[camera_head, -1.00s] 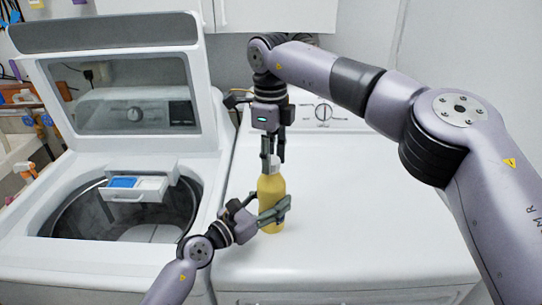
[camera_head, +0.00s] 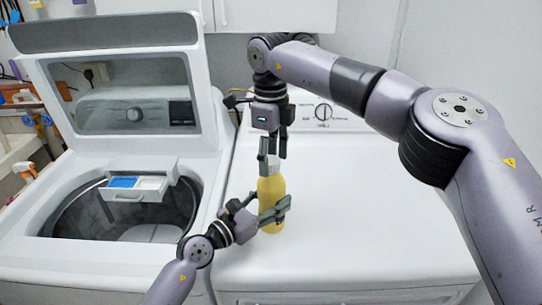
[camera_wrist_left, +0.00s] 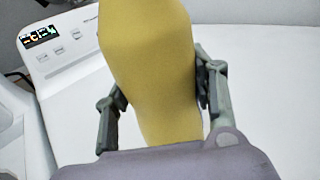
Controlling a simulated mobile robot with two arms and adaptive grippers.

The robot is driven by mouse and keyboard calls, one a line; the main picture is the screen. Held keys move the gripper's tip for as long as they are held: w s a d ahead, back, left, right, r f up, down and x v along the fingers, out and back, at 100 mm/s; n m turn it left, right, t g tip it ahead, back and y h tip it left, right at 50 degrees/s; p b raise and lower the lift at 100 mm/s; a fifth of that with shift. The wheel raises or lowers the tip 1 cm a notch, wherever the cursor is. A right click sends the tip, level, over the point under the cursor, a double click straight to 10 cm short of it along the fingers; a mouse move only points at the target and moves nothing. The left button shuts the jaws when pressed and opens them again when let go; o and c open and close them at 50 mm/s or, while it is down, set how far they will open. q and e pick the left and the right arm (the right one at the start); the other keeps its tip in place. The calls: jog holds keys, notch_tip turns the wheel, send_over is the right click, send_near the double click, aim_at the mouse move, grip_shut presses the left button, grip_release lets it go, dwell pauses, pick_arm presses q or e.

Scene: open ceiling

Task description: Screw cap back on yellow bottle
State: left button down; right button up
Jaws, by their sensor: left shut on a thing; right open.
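The yellow bottle (camera_head: 271,190) stands upright on the white dryer top, with a white cap (camera_head: 273,164) at its top. My left gripper (camera_head: 268,214) is shut around the lower part of the bottle. In the left wrist view the bottle (camera_wrist_left: 155,70) sits between the two fingers of the left gripper (camera_wrist_left: 160,95). My right gripper (camera_head: 273,150) points straight down over the bottle, its fingers open at about cap height. Whether a finger touches the cap, and how the cap sits on the neck, I cannot tell.
The white dryer top (camera_head: 370,220) is clear to the right of the bottle. At the left stands an open washer (camera_head: 50,255) with its lid raised and a drawer (camera_head: 138,187) with a blue compartment. A control panel (camera_head: 325,113) is behind the right gripper.

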notch_tip(320, 180, up, 8)
jog(key=shift+f, duration=0.25)
dwell(0.4)
pick_arm(q)
jog(key=c, duration=0.6)
grip_release()
jog(key=v, duration=1.2)
